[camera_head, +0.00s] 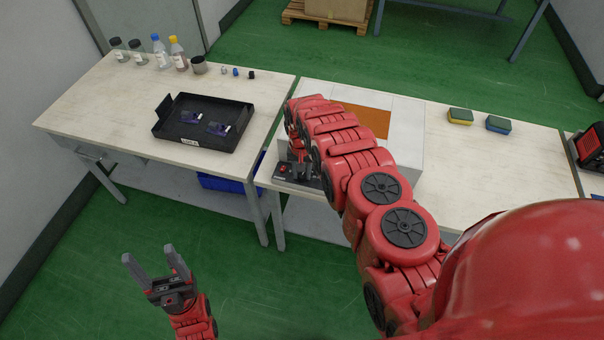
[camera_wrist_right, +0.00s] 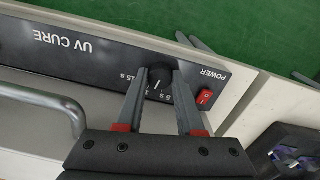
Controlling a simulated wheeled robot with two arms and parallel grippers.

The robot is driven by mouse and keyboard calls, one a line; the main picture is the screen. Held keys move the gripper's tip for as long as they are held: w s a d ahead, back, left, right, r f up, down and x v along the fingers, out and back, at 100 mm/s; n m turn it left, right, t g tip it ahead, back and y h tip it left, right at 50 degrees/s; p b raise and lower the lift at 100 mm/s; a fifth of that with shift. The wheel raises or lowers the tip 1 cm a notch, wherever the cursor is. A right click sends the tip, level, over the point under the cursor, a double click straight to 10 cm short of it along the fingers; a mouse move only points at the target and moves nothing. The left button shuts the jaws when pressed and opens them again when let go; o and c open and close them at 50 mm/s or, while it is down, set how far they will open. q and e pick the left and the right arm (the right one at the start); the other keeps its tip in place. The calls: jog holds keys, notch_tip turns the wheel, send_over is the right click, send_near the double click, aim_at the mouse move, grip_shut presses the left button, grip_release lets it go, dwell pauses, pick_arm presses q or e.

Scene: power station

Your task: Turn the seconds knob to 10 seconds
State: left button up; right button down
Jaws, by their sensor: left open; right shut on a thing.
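The seconds knob (camera_wrist_right: 158,80) is a small black dial with a white pointer line on the black front panel (camera_wrist_right: 60,48) marked "UV CURE". The printing appears upside down in the right wrist view. Marks reading "5 S" and "15 S" show beside the knob. My right gripper (camera_wrist_right: 160,84) has its two fingers around the knob and is shut on it. The exact setting is hard to read. In the head view the knob is hidden behind my right arm and gripper. My left gripper (camera_head: 155,262) is open and empty over the floor at lower left.
A red power switch (camera_wrist_right: 205,96) sits close beside one right finger. A metal handle (camera_wrist_right: 45,100) is on the machine. A black tray (camera_head: 203,122) with purple-black parts lies on the left table. Two sponges (camera_head: 460,116) lie on the right table.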

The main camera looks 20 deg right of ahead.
jog(key=shift+m+b, duration=0.3)
jog(key=shift+m, duration=0.5)
jog(key=c, duration=0.5)
grip_release()
jog(key=shift+r, duration=0.1)
